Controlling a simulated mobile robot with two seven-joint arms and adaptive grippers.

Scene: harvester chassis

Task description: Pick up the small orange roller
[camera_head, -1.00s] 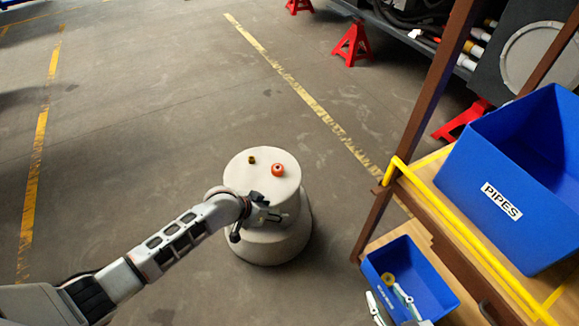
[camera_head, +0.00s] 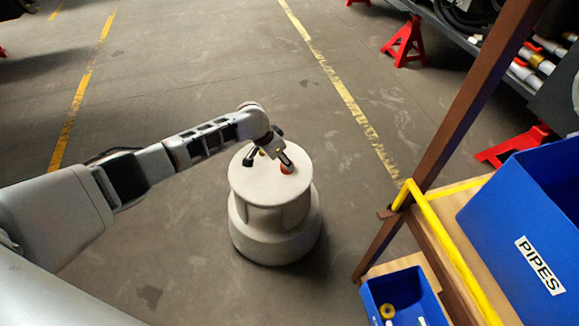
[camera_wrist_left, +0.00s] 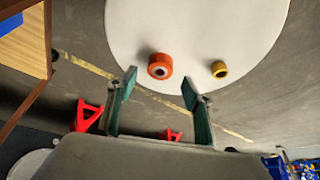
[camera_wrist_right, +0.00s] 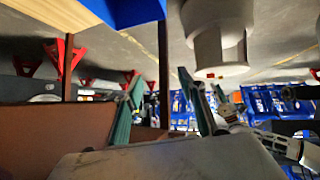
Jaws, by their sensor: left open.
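The small orange roller (camera_head: 286,168) lies on the round white top of a pedestal (camera_head: 262,185), partly covered by my left gripper (camera_head: 268,158) in the head view. In the left wrist view the roller (camera_wrist_left: 160,66) shows whole, a short way beyond and between the fingertips of my left gripper (camera_wrist_left: 158,81). This gripper is open, empty and apart from the roller. A smaller yellow-brown roller (camera_wrist_left: 219,69) lies beside the orange one, outside the fingers. My right gripper (camera_wrist_right: 165,88) is open and empty.
A wooden shelf with a yellow rail (camera_head: 440,235) stands at the right. It carries a blue PIPES bin (camera_head: 540,190) and a smaller blue bin (camera_head: 375,300) holding a yellow ring (camera_head: 387,311). Red stands (camera_head: 404,42) are farther back. The floor around the pedestal is clear.

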